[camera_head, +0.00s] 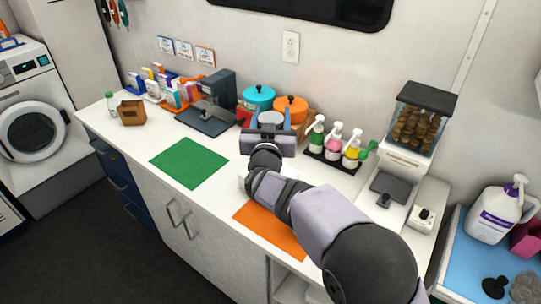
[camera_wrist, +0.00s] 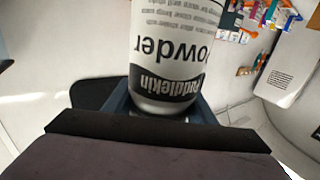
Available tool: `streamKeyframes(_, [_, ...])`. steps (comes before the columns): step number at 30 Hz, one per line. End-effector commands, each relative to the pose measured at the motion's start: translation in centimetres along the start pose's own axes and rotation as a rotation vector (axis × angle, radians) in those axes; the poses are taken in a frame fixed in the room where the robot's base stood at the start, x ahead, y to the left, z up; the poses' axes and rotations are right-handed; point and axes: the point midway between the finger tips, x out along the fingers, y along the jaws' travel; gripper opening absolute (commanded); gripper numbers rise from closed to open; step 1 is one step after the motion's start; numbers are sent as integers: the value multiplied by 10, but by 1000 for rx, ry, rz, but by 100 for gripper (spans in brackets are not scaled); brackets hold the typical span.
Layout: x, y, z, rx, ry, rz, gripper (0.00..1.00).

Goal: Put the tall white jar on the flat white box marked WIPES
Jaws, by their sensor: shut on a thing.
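My gripper (camera_head: 270,128) is above the counter near its middle, in front of the teal and orange pots. It is shut on the tall white jar (camera_wrist: 172,45), which fills the space between the jaws in the wrist view. The jar has a black label band and printed text that reads upside down there. In the head view the jar is mostly hidden by the gripper. A low white shape (camera_head: 243,171) lies on the counter beside my arm, partly covered by it. It may be the flat white box, but no WIPES marking is readable.
A green mat (camera_head: 189,163) lies left and an orange mat (camera_head: 268,232) lies partly under my arm. Pump bottles (camera_head: 334,142) on a black tray and a treat dispenser (camera_head: 417,128) stand right. A dark grey machine (camera_head: 211,105) stands left of the pots (camera_head: 258,97).

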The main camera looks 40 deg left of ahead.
Motion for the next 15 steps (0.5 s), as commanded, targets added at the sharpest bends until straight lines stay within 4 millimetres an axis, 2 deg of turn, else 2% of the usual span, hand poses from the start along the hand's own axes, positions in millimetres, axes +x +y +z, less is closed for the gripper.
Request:
streamKeyframes(7, [0, 0, 37, -2, -2, -1, 10])
streamKeyframes(15, [0, 0, 48, 1, 2, 1, 10])
